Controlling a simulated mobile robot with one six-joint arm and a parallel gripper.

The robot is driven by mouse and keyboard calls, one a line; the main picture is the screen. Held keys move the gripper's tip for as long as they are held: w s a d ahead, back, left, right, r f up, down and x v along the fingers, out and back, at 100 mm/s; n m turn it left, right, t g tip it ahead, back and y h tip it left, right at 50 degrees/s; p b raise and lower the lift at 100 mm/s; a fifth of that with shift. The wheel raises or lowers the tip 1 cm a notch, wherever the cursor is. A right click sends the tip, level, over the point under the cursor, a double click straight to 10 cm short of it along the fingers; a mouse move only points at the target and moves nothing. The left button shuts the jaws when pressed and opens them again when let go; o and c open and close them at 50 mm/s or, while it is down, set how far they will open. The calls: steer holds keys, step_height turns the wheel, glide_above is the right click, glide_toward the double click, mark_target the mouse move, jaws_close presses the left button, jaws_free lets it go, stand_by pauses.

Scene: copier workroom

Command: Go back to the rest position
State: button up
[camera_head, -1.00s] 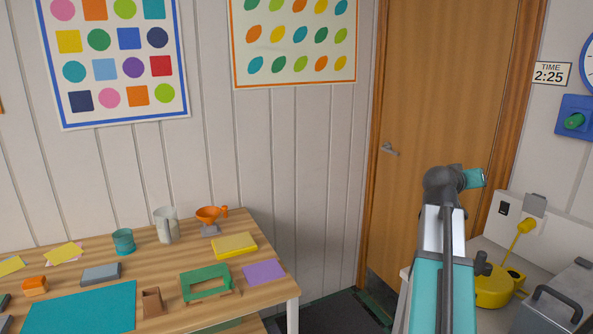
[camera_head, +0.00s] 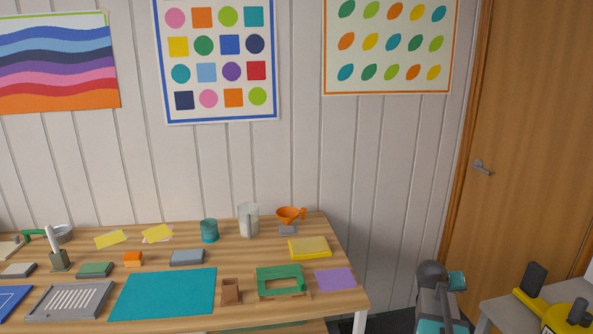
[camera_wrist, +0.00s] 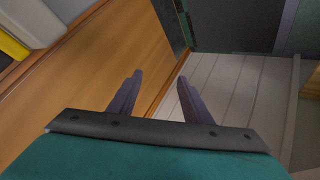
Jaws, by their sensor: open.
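My gripper (camera_wrist: 155,95) shows in the wrist view with its two dark fingers spread apart and nothing between them. Beyond the fingers are the wooden door (camera_wrist: 100,75) and pale wall boards (camera_wrist: 230,105), which look tilted there. In the head view my arm stands at the lower right, in front of the wall beside the door (camera_head: 525,150). The gripper's fingertips cannot be made out in the head view.
A wooden table (camera_head: 330,255) at the left holds a teal mat (camera_head: 165,293), a green frame (camera_head: 280,281), a teal cup (camera_head: 209,231), an orange funnel (camera_head: 290,214) and several small blocks. A side table (camera_head: 500,308) with yellow equipment (camera_head: 535,305) stands at the lower right.

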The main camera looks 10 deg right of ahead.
steer(key=s+a+f+n+g+y+p, duration=0.15)
steer(key=s+a+f, duration=0.25)
steer(key=a+f, duration=0.45)
steer(key=s+a+f+n+g+y, duration=0.1)
steer(key=s+a+f+y, duration=0.15)
steer(key=a+f, duration=0.65)
steer(key=s+a+f+n+g+y+p, duration=0.1)
steer(key=s+a+f+g, duration=0.1)
steer(key=s+a+f, duration=0.5)
steer(key=s+a+f+g+y, duration=0.1)
steer(key=s+a+f, duration=0.3)
steer(key=s, duration=0.4)
steer(key=s+a+f+g+y+p, duration=0.1)
steer(key=s+a+f+g, duration=0.2)
steer(key=s+a+f, duration=0.2)
steer(key=s+a+f+g+y, duration=0.1)
steer(key=s+a+f, duration=0.3)
steer(key=s, duration=0.7)
steer(key=shift+s+a+f+n+g, duration=0.2)
steer(key=shift+s+a+n+g, duration=0.25)
steer(key=shift+a, duration=0.95)
steer(key=shift+w, duration=0.1)
